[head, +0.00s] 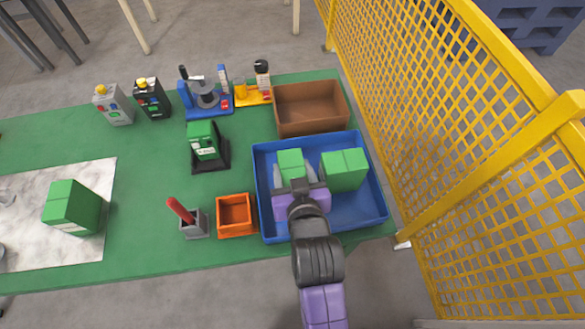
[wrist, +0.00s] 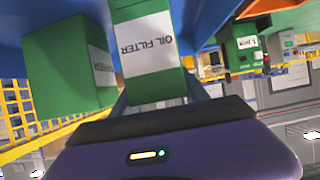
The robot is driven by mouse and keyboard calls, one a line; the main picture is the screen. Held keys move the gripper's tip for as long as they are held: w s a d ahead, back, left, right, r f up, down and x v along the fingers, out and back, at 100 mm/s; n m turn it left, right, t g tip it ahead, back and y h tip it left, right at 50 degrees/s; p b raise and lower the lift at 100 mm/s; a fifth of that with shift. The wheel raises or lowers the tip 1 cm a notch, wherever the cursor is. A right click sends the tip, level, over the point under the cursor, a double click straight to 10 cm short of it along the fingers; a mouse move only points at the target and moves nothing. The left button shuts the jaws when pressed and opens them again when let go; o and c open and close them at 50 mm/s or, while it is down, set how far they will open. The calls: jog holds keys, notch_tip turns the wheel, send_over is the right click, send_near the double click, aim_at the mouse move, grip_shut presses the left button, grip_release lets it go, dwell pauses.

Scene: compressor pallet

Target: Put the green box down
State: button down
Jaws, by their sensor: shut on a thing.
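The green box (head: 290,162) is between the fingers of my gripper (head: 295,177), inside the left part of the blue tray (head: 262,200). In the wrist view the same green box (wrist: 150,50) shows a white label reading "OIL FILTER", with my gripper (wrist: 157,98) shut on it. The gripper hides its near side in the head view, and I cannot tell whether its bottom touches the tray floor. Another green box (head: 344,169) stands in the tray to the right, apart from the held one. It also shows at the left of the wrist view (wrist: 65,70).
A brown bin (head: 311,107) adjoins the tray's far side; an orange bin (head: 235,215) stands left. A green box (head: 72,206) stands on a pale sheet, and another green item (head: 203,141) on a black stand. A yellow mesh fence (head: 440,130) rises at right.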

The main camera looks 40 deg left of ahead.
jog(key=c, duration=0.6)
grip_release()
jog(key=shift+f, duration=0.1)
jog(key=v, duration=1.2)
jog(key=shift+b, duration=0.3)
jog(key=s+d+f+m+t+h, duration=0.2)
jog(key=d+m, duration=0.1)
jog(key=d, duration=0.7)
jog(key=s+d+f+m+t+h, duration=0.1)
jog(key=s+d+m+t+h, duration=0.1)
jog(key=d, duration=0.8)
jog(key=s+d+r+m+t+h, duration=0.1)
jog(key=s+d+r+h, duration=0.1)
jog(key=s+d, duration=0.2)
jog(key=s+d+r+m+h, duration=0.2)
jog(key=s+d, duration=0.2)
jog(key=d, duration=0.1)
jog(key=s+d+r+m+t+h, duration=0.1)
jog(key=s+d+r, duration=0.1)
jog(key=s+d, duration=0.2)
jog(key=shift+s+d+r+m+t+h, duration=0.2)
jog(key=shift+d+m+t+h, duration=0.15)
jog(key=shift+d, duration=0.25)
